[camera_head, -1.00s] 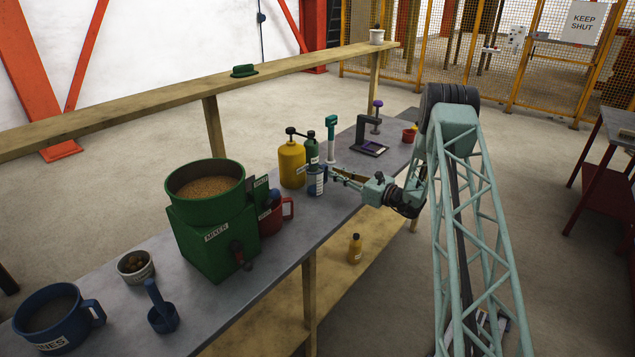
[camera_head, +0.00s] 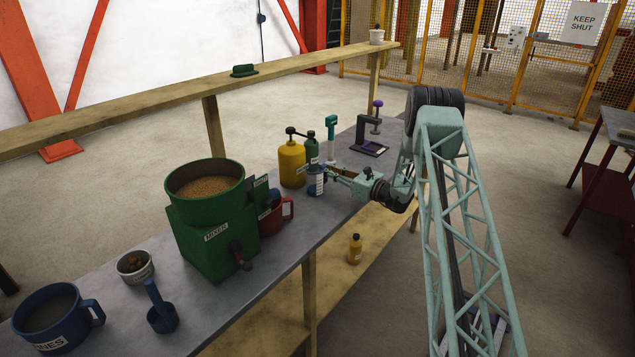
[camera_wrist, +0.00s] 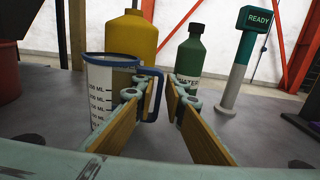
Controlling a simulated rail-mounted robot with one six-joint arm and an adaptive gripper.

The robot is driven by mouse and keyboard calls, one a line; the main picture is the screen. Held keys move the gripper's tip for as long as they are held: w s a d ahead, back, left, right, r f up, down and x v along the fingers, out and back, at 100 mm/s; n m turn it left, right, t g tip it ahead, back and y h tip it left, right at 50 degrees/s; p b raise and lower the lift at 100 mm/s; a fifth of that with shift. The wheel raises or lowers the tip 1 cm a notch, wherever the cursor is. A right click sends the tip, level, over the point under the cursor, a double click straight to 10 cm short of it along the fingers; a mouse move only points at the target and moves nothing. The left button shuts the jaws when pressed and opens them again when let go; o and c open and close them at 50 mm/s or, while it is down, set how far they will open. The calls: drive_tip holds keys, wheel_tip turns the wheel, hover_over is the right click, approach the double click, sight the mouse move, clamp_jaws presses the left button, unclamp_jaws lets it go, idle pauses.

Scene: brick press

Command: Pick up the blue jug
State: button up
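The blue jug (camera_head: 317,182) stands upright on the grey bench, right of the yellow bottle. In the wrist view it is a clear measuring jug (camera_wrist: 101,98) with a blue rim, a volume scale and a blue handle (camera_wrist: 158,85) on its right. My gripper (camera_head: 331,173) is beside the jug's right side at handle height. In the wrist view my gripper (camera_wrist: 162,98) is open, with a gap between its brown pads. The left finger overlaps the jug's side and part of the handle. I cannot tell whether it touches.
A yellow bottle (camera_wrist: 130,37) and green bottle (camera_wrist: 190,58) stand close behind the jug. A teal post marked READY (camera_wrist: 240,68) is to the right. The green mixer (camera_head: 208,235), red jug (camera_head: 280,213) and large blue mug (camera_head: 55,315) stand leftward on the bench.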

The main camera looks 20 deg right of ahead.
drive_tip(key=shift+w+a, duration=0.25)
drive_tip(key=shift+w, duration=0.15)
drive_tip(key=shift+c, duration=0.5)
clamp_jaws()
drive_tip(key=shift+r, duration=0.3)
drive_tip(key=shift+r, duration=1.45)
drive_tip(key=s+a+p, duration=0.1)
drive_tip(key=s+a, duration=0.1)
drive_tip(key=s, duration=0.5)
drive_tip(key=s+a+r, duration=0.1)
drive_tip(key=s+a, duration=0.2)
drive_tip(key=s, duration=0.4)
drive_tip(key=shift+s+a+r+p, duration=0.15)
drive_tip(key=shift+s+r+p, duration=0.1)
drive_tip(key=shift+s+p, duration=0.15)
drive_tip(key=shift+s, duration=0.15)
drive_tip(key=shift+r, duration=0.15)
idle(0.4)
